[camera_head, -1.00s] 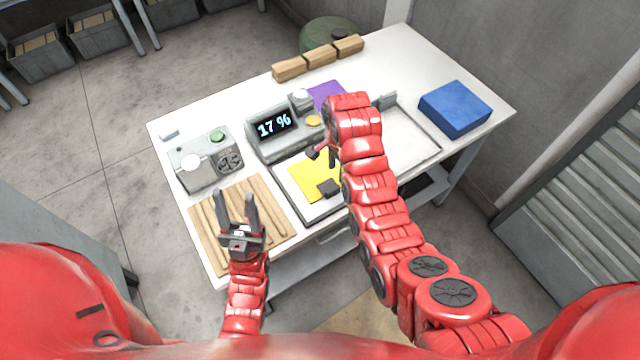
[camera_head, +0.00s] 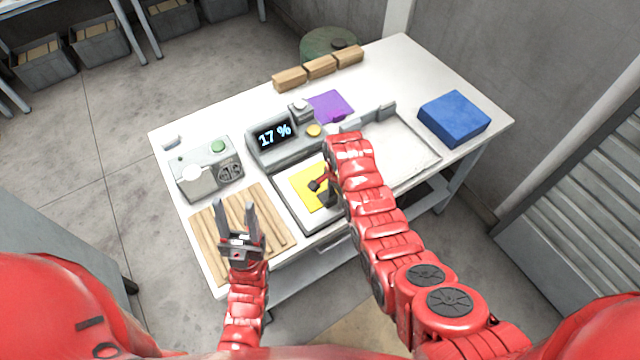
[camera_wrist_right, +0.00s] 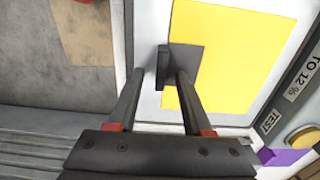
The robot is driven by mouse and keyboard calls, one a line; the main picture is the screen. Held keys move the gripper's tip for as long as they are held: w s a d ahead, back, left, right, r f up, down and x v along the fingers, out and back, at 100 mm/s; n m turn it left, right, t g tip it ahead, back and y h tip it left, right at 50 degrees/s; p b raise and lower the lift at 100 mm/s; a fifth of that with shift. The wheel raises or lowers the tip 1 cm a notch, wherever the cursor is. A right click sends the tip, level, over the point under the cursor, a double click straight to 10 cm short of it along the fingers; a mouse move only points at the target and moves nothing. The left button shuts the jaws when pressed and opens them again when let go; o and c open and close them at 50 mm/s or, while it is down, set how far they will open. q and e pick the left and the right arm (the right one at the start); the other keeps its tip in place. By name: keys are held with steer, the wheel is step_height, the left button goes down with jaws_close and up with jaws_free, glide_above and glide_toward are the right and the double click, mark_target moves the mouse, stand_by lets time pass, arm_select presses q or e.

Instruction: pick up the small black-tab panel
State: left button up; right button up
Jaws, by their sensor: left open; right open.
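The small panel shows a yellow face with white around it; its yellow face (camera_head: 308,188) lies on the table's near side in the head view. In the right wrist view the yellow face (camera_wrist_right: 240,50) fills the upper right. The panel's upright black tab (camera_wrist_right: 163,62) stands at the yellow edge. My right gripper (camera_wrist_right: 160,76) is open, pointing down, with its fingertips on either side of the tab; I see gaps on both sides. My left gripper (camera_head: 236,212) is open and empty above wooden strips (camera_head: 270,215).
A grey display unit (camera_head: 280,150) reading 17 % stands behind the panel. A grey box (camera_head: 205,172) with a green button is at left. A purple sheet (camera_head: 332,105), wooden blocks (camera_head: 320,66) and a blue block (camera_head: 454,117) lie farther back. A larger white panel (camera_head: 408,150) is at right.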

jaws_close()
steer(key=shift+r, duration=0.15)
stand_by(0.5)
